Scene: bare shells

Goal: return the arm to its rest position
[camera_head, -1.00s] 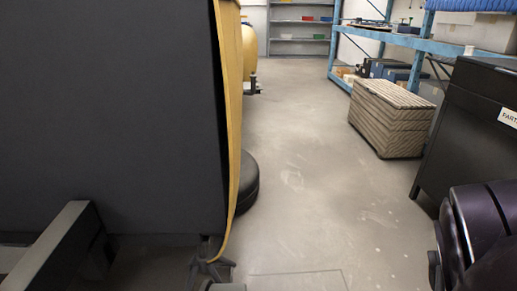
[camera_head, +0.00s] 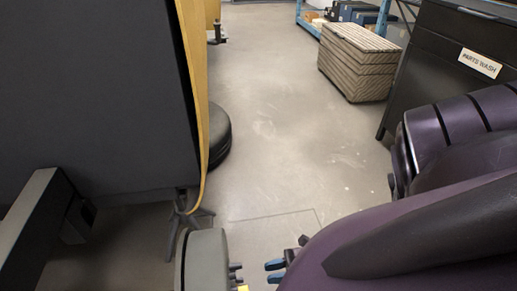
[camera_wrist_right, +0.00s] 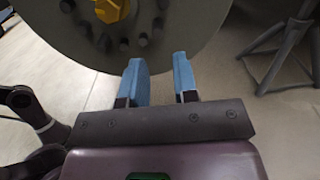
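My right arm (camera_head: 420,225) comes in from the lower right of the head view, dark purple. My right gripper (camera_head: 273,271) shows at its end with blue fingertips, pointing left toward a grey disc. In the right wrist view the two blue fingers (camera_wrist_right: 160,78) stand apart with a gap and nothing between them. The grey disc (camera_wrist_right: 185,35) fills the top of that view just beyond the fingertips; whether they touch it, I cannot tell. My left gripper does not show.
The grey disc (camera_head: 204,262), with bolts and a yellow hub, stands close at bottom centre. A large dark panel (camera_head: 95,90) fills the left. A black "PARTS WASH" cabinet (camera_head: 440,60) and a striped crate (camera_head: 355,65) stand right. The floor between (camera_head: 270,130) is clear.

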